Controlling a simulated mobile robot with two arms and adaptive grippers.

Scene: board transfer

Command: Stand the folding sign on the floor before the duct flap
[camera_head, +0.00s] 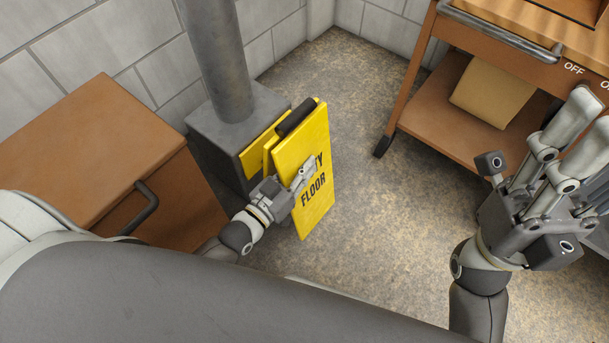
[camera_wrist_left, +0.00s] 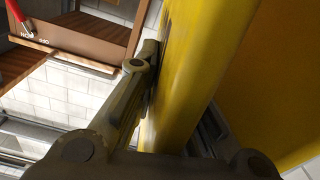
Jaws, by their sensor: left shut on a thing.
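The yellow folding sign (camera_head: 308,135) has black lettering, with "FLOOR" readable, and a dark strip at its top. It stands roughly upright, slightly tilted in the head view; I cannot tell whether its lower edge touches the floor. My left gripper (camera_head: 299,182) is shut on its panel. In the left wrist view the sign (camera_wrist_left: 200,65) runs beside a finger. A grey duct (camera_head: 218,60) rises from a grey box (camera_head: 205,125) behind it. Yellow shows between sign and box; whether it is the flap or another panel I cannot tell. My right gripper (camera_head: 588,118) is open and empty.
A brown cabinet (camera_head: 90,140) with a dark handle stands at the left. A brown cart (camera_head: 440,120) on casters, with a tan package (camera_head: 493,90) on its lower shelf, stands at the right. The speckled floor (camera_head: 370,210) between them is clear.

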